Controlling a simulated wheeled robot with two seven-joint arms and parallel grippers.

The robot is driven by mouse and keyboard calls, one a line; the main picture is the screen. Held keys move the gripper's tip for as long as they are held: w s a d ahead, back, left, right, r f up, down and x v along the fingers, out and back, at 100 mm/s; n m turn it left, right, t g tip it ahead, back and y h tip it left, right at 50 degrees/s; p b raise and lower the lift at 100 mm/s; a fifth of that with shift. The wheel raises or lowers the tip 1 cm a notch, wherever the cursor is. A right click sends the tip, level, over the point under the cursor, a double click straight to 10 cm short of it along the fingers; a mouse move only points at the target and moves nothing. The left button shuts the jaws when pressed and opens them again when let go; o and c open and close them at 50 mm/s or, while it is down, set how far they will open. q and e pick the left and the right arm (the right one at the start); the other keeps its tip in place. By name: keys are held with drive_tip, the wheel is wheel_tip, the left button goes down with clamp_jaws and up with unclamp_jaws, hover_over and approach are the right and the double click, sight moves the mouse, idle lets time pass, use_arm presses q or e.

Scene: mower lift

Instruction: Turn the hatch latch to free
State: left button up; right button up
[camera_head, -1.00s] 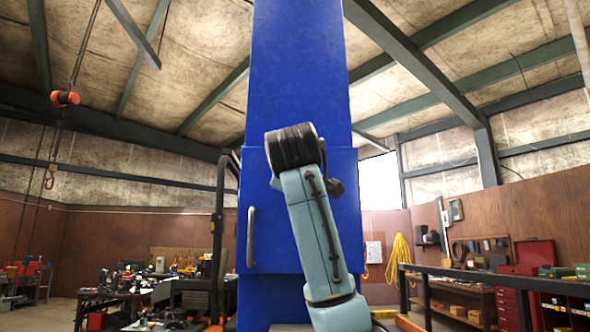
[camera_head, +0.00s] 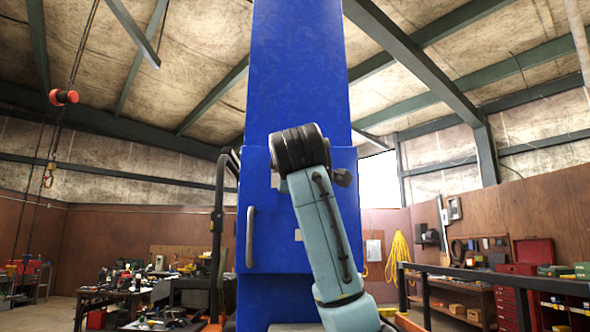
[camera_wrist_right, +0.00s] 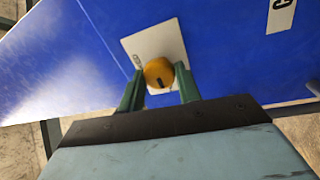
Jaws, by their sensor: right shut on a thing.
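The hatch (camera_head: 285,220) is a blue panel with a metal handle on its left side, in the head view. In the right wrist view the latch is a round yellow knob (camera_wrist_right: 158,73) with a dark mark, on a white plate (camera_wrist_right: 155,48) on the blue surface. My right gripper (camera_wrist_right: 158,84) has its two green fingers on either side of the knob and is shut on it. In the head view my right arm covers part of the hatch, and the knob and the gripper's fingers are hidden behind it. My left gripper is not in view.
The tall blue column (camera_head: 300,70) rises above the hatch. A cluttered workbench (camera_head: 110,292) stands at the left. A dark railing (camera_head: 480,285) and a red tool cabinet (camera_head: 505,298) are at the right. An orange hoist block (camera_head: 64,97) hangs at the upper left.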

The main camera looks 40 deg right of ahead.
drive_tip(key=o, duration=1)
drive_tip(key=shift+c, duration=0.2)
drive_tip(key=shift+s, duration=0.1)
drive_tip(key=b+v, duration=0.3)
drive_tip(key=v, duration=1)
drive_tip(key=shift+a, duration=0.1)
